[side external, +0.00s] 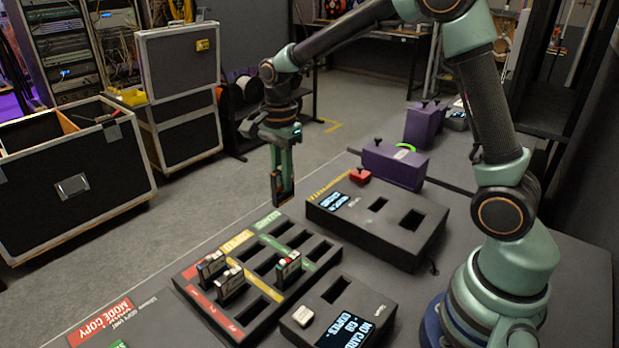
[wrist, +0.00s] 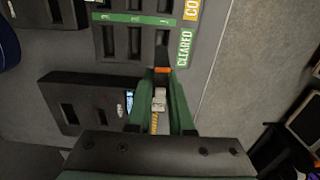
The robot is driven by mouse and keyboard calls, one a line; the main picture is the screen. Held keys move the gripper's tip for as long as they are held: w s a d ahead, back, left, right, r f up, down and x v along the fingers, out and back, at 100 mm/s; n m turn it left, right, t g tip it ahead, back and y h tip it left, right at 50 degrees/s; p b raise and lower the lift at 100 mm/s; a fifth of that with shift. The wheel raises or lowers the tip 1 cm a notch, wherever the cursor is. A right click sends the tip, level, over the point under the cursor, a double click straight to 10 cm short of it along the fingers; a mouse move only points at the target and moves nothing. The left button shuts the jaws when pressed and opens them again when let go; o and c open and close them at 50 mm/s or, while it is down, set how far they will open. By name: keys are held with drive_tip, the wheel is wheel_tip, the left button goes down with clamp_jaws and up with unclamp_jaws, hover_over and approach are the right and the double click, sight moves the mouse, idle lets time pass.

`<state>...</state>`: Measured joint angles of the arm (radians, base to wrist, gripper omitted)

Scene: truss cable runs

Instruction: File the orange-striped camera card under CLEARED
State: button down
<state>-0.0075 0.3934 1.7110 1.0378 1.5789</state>
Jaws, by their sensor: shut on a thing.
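My gripper (side external: 283,192) is shut on a dark card, held upright above the table beyond the far end of the card tray. In the wrist view the gripper (wrist: 162,92) shows an orange stripe on the held card (wrist: 162,70). The card tray (side external: 182,280) has red, yellow and green marked rows of slots. Its green CLEARED label (wrist: 184,48) lies just ahead and right of the held card in the wrist view. The card is clear of the slots in the side view; its lower end is partly hidden by the fingers.
Two cards (side external: 211,265) (side external: 230,282) stand toward the tray's red side; another, red-topped card (side external: 288,264) stands nearer the green side.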

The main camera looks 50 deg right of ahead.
sight(281, 202)
drive_tip(key=shift+w+a+f, duration=0.1)
drive_tip(key=shift+a+f, duration=0.3)
drive_tip(key=shift+f, duration=2.9)
drive_tip(key=shift+f, duration=1.65)
idle(0.7)
drive_tip(key=shift+c, duration=2.1)
unclamp_jaws()
drive_tip(key=shift+r, duration=3.75)
